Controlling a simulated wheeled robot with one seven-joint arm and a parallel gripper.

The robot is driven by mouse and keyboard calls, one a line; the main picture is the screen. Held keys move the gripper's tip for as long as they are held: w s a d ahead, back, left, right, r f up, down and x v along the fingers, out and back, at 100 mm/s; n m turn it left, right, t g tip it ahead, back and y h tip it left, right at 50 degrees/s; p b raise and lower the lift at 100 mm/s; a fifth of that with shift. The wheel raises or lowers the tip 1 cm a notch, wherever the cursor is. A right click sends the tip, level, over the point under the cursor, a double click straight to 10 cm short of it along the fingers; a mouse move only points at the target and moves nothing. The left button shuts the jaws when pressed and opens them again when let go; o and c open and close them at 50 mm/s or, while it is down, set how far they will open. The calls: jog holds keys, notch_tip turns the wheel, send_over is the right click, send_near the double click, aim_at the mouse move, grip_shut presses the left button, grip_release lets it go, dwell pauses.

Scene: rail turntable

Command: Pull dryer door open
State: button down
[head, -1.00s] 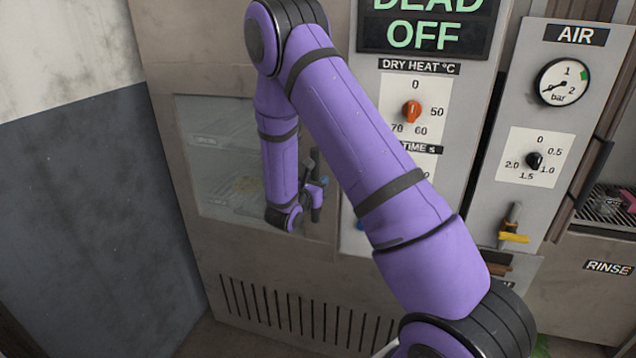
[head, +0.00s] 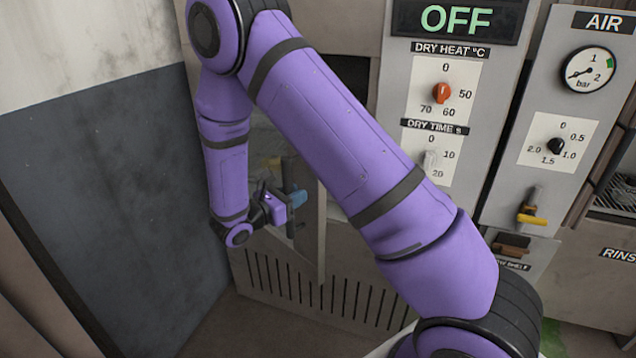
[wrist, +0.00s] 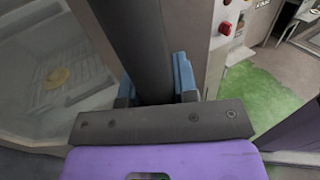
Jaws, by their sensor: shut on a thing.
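The dryer door (head: 306,250) is a beige panel with a glass window (wrist: 62,45). It stands partly open, swung out from the dryer front. Its handle (head: 288,168) is a dark vertical bar. My gripper (head: 291,199) is shut on the handle, with blue fingertips on both sides of the bar in the wrist view (wrist: 156,88). My arm hides much of the door and its opening in the head view. A yellow item shows through the glass in the wrist view.
A control panel (head: 468,120) with an orange dry heat knob (head: 441,93) stands right of the door. Further right are an air gauge (head: 588,70) and a yellow-handled lever (head: 531,218). A grey-blue wall (head: 110,190) bounds the left. Green floor (wrist: 250,95) shows in the wrist view.

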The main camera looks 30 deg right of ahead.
jog(key=w+a, duration=0.2)
jog(key=a, duration=1.4)
jog(key=w+a, duration=0.1)
jog(key=a, duration=1.5)
jog(key=shift+w+a+f, duration=0.15)
jog(key=shift+w+a, duration=0.2)
jog(key=shift+w, duration=0.05)
jog(key=c, duration=0.9)
grip_release()
jog(key=shift+s+a, duration=0.1)
